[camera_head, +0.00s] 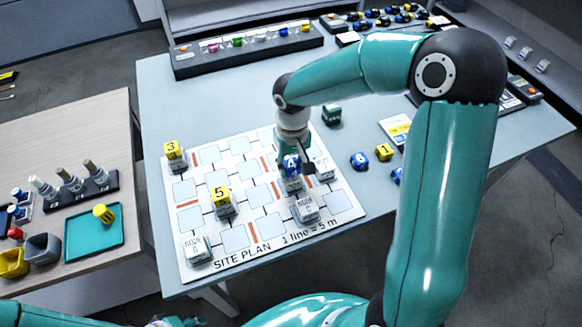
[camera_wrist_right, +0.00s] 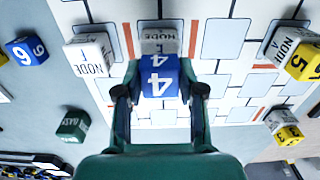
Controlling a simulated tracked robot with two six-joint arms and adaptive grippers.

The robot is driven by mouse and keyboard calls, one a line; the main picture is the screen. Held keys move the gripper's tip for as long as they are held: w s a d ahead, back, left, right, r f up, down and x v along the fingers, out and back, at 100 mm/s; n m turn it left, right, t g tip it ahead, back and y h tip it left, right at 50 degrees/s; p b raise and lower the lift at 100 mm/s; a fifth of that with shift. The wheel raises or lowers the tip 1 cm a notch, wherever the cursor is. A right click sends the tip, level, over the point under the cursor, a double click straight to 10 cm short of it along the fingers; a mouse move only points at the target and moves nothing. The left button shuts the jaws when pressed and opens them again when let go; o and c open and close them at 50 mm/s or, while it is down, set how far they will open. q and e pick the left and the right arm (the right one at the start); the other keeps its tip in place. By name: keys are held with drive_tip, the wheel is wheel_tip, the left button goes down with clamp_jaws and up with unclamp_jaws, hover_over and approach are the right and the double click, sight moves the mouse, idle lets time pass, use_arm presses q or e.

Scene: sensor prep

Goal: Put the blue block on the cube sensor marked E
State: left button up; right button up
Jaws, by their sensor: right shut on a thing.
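The blue block (camera_head: 291,164), marked 4 in the right wrist view (camera_wrist_right: 158,78), is held between the fingers of my right gripper (camera_head: 298,163). Right below the block in the head view is a white cube sensor (camera_head: 290,184). In the right wrist view its NODE face (camera_wrist_right: 160,41) shows right beyond the block. Its letter is not readable, and I cannot tell whether the block touches its top. Other white sensors stand close by, one to the right (camera_head: 323,168) and one in front (camera_head: 307,208). My left gripper is not clearly seen.
Yellow blocks 3 (camera_head: 172,149) and 5 (camera_head: 221,195) sit on other sensors on the site plan board (camera_head: 345,201). A bare sensor (camera_head: 197,249) stands front left. Blue block 6 (camera_head: 359,161), yellow block 1 (camera_head: 383,152) and a dark green block (camera_head: 331,114) lie right of the board.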

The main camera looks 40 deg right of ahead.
sight(292, 165)
drive_tip(key=shift+f, duration=0.75)
drive_tip(key=o, duration=1)
drive_tip(key=shift+f, duration=0.1)
wheel_tip(292, 165, up, 12)
drive_tip(key=shift+r, duration=0.15)
